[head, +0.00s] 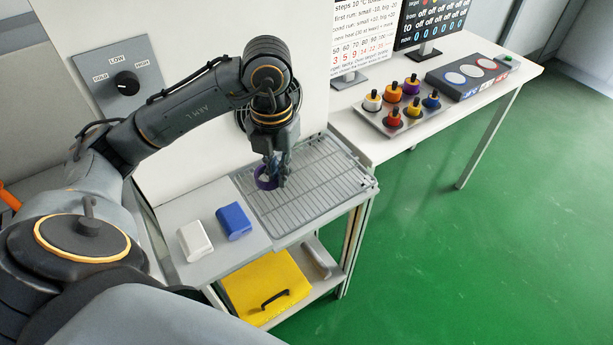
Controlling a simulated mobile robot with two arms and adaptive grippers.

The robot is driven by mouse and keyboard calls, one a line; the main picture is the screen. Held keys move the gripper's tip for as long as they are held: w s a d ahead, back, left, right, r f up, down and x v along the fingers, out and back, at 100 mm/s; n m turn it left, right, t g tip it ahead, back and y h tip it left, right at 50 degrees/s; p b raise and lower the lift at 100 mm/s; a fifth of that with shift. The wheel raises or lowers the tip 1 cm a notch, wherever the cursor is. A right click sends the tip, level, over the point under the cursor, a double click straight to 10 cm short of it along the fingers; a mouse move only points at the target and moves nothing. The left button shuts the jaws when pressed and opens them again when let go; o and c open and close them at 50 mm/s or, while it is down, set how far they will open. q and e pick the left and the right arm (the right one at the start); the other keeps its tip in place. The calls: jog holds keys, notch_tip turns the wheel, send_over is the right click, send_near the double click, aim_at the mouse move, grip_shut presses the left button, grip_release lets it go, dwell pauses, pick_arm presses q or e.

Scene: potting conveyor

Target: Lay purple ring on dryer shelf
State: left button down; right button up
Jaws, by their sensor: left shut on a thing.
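My left gripper (274,182) points down over the left part of the wire dryer shelf (318,195). It is shut on the purple ring (264,183), which looks upright or tilted between the fingers. The fingers hide part of the ring. I cannot tell whether the ring touches the shelf wires. The rest of the shelf is bare. My right gripper does not show.
A white block (194,240) and a blue block (234,220) stand on the grey top left of the shelf. A yellow bin (262,288) is below. Behind right, a table holds a tray (378,122) of several coloured knobbed pieces. A dial panel (122,80) is on the wall.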

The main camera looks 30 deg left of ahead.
pick_arm(q)
jog(key=w+f+p, duration=0.2)
jog(key=w+f, duration=0.2)
jog(key=w, duration=0.5)
jog(key=p, duration=0.1)
send_over(313, 180)
jog(key=f, duration=0.4)
jog(key=shift+s+f, duration=0.4)
jog(key=shift+w+f, duration=0.3)
jog(key=shift+f, duration=0.15)
notch_tip(313, 180, down, 2)
jog(key=shift+f+p, duration=0.1)
jog(key=shift+p, duration=0.85)
jog(key=shift+f, duration=0.45)
